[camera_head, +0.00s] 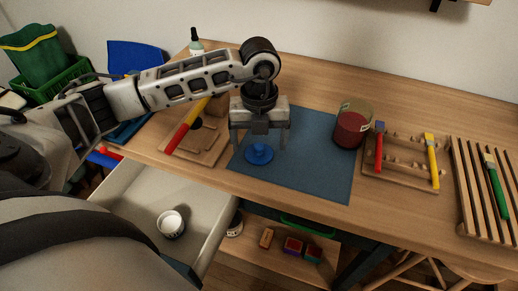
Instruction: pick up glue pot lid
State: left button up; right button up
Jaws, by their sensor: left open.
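A small round blue lid (259,154) with a raised knob lies on the blue-grey mat (315,165) near the table's front edge. My left gripper (260,142) points down just above and behind the lid in the picture. Its two fingers are spread wide, with nothing seen between them. I cannot tell how high the fingers are over the mat. A glass jar with red contents (351,127) stands at the mat's right side. My right gripper is not in view.
A wooden rack with a red and a yellow brush (402,172) and a slatted rack with a green brush (482,190) stand at right. A wooden board with a red-and-yellow tool (190,125) is at left. An open drawer (130,190) holds a white pot (170,223).

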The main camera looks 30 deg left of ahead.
pick_arm(q)
jog(key=shift+f, duration=0.8)
jog(key=c, duration=1.1)
jog(key=shift+o, duration=0.2)
